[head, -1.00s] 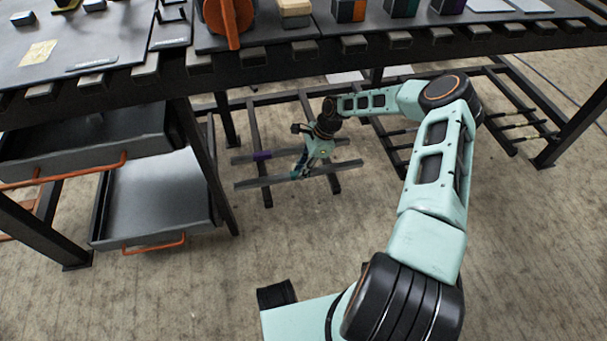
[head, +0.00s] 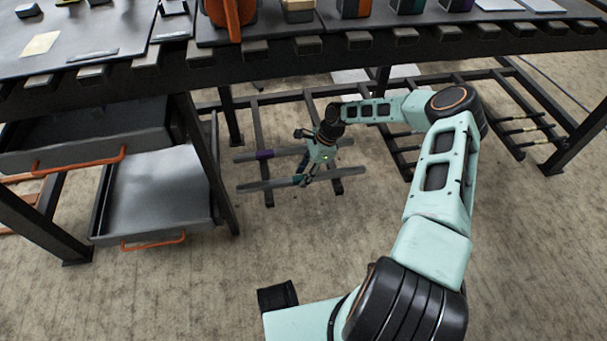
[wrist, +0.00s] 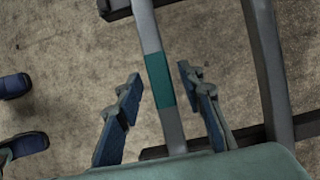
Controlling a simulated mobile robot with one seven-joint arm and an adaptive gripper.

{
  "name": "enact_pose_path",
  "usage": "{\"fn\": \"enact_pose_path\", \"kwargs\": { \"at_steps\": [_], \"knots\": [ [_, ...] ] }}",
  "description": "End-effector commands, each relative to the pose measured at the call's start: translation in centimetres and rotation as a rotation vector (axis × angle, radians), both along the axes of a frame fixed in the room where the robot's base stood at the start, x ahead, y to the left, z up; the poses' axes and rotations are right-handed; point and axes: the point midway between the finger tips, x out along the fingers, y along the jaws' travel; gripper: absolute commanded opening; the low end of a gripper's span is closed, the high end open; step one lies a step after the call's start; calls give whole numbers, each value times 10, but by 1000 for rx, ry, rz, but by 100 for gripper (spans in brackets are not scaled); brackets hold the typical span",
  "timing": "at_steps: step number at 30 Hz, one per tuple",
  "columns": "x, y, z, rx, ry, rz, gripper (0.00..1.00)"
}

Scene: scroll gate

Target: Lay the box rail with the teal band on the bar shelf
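The box rail with the teal band (wrist: 160,80) is a long grey bar, running lengthwise between my fingers in the wrist view. My gripper (wrist: 160,73) is open, with one blue-padded finger on each side of the rail and a visible gap to each. In the head view the rail (head: 262,186) appears to lie across two dark bars of the low bar shelf (head: 258,125) under the table. My gripper (head: 303,178) is above its middle there and hides much of the band.
A second rail with a purple band (head: 264,155) lies just behind, roughly parallel; a grey bar beside my right finger (wrist: 266,60) is close by. A drawer unit with an open tray (head: 155,190) stands left. The table edge (head: 300,70) overhangs the shelf.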

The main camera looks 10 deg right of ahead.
Motion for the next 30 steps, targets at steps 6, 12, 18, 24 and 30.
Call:
{"fn": "enact_pose_path", "kwargs": {
  "at_steps": [6, 12, 18, 24, 30],
  "knots": [
    [1, -4, 12, -2, -2, -1, 35],
    [1, -17, 45, -3, -2, 0, 35],
    [1, -27, 68, -2, -2, -1, 35],
    [0, -29, 72, 0, 0, 0, 35],
    [0, -29, 71, 0, 0, 0, 35]
  ]
}}
